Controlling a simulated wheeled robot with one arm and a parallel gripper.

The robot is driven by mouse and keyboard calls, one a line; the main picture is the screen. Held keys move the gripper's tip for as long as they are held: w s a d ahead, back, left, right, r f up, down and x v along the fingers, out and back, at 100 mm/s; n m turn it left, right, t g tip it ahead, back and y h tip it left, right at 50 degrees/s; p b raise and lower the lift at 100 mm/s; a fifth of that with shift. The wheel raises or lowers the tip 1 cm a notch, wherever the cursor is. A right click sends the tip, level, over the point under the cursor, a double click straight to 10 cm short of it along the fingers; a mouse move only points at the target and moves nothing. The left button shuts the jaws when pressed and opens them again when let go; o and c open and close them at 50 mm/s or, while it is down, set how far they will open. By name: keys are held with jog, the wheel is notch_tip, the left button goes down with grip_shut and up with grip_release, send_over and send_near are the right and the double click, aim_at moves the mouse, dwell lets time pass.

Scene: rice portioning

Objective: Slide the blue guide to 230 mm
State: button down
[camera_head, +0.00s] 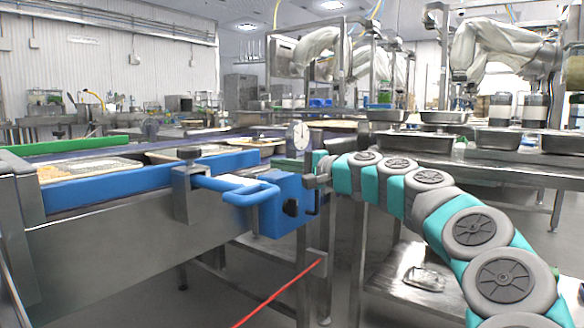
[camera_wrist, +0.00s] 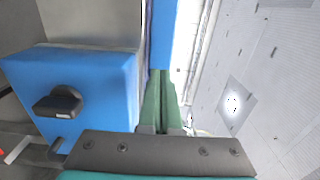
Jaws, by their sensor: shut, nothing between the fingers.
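The blue guide (camera_head: 110,187) is a long blue rail along the near side of the metal conveyor, left of centre in the head view. A blue looped handle (camera_head: 250,193) and a blue block (camera_head: 287,208) sit at its right end. The block also shows at left in the wrist view (camera_wrist: 100,85), with a black knob (camera_wrist: 60,104). My gripper (camera_wrist: 161,75) has green fingers that are shut and empty. They point along a blue strip (camera_wrist: 162,35), apparently the guide; contact cannot be told. No millimetre scale is readable.
Trays of food (camera_head: 90,168) lie on the conveyor behind the guide, with a green rail (camera_head: 65,145) beyond. A round dial (camera_head: 300,135) stands above the block. Steel pans (camera_head: 430,142) rest on a table at right. A red strip (camera_head: 278,292) crosses below the conveyor.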

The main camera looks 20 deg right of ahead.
aim_at(249, 159)
jog(key=x, duration=0.6)
jog(key=shift+w+a+f, duration=0.1)
jog(key=shift+w+a, duration=0.05)
jog(key=shift+w, duration=0.05)
jog(key=shift+w+a, duration=0.35)
jog(key=shift+w+a+p, duration=0.35)
jog(key=shift+w+a, duration=0.05)
jog(key=shift+w, duration=0.2)
